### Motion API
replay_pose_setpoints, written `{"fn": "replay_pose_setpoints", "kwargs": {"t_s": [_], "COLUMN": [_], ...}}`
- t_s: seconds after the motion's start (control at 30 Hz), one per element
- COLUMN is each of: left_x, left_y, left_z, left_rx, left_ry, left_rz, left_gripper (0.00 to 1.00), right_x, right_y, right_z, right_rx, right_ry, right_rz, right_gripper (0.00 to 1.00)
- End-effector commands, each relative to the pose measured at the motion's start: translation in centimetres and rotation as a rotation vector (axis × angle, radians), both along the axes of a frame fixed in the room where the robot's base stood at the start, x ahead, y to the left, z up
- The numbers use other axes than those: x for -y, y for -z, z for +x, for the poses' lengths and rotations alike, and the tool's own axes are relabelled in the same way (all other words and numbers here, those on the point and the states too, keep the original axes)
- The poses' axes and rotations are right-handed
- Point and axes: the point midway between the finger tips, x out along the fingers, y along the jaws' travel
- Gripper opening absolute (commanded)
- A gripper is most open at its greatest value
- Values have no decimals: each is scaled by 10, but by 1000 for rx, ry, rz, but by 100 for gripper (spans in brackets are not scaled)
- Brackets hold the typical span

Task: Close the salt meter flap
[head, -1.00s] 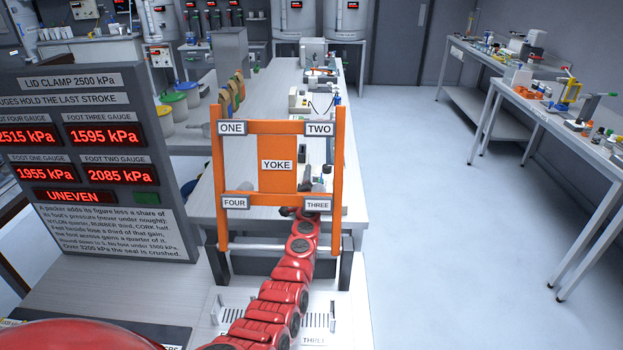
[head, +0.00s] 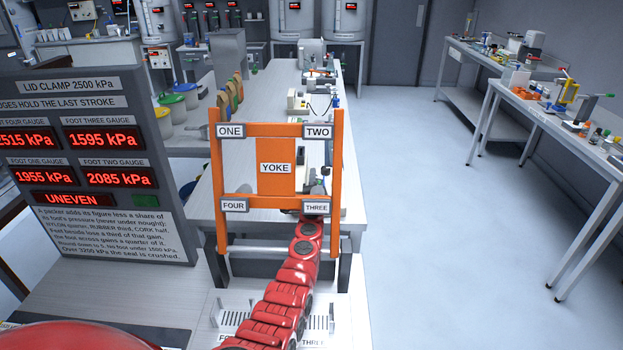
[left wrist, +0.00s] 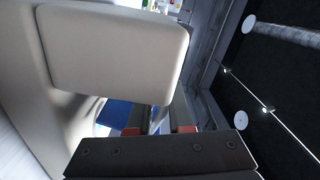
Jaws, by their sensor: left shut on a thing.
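A pale grey panel with rounded corners (left wrist: 115,50) fills the upper middle of the left wrist view, close to the camera. I cannot tell for sure whether it is the salt meter flap. My left gripper (left wrist: 158,130) shows at the bottom of that view, with red pads on its two fingertips below the panel. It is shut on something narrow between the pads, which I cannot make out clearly. In the head view my red left arm reaches forward to the bench, and its gripper is mostly hidden behind the orange yoke frame. My right gripper is not in view.
The orange yoke (head: 275,205) stands in front of my arm. A gauge board (head: 95,170) stands at the left. The long bench (head: 255,110) carries several devices. Another table (head: 560,125) stands at the right, with clear floor (head: 430,200) between.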

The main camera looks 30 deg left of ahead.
Motion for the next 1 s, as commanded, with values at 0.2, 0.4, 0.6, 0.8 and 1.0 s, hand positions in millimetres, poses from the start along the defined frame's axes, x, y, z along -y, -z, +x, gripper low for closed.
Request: {"fn": "replay_pose_setpoints", "kwargs": {"t_s": [0.2,0.4,0.6,0.8,1.0], "left_x": [0,0,0,-6,-8], "left_y": [-8,-7,-4,-1,-3], "left_z": [1,1,1,-2,-13], "left_rx": [11,9,7,42,110], "left_ry": [1,0,0,-2,-1], "left_rz": [3,2,-1,-79,-229], "left_gripper": [0,41,41,41,41], "right_x": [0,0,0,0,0], "right_y": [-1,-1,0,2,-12], "right_z": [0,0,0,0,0], "right_rx": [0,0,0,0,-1], "right_ry": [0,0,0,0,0], "right_rz": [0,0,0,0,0], "right_gripper": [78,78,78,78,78]}}
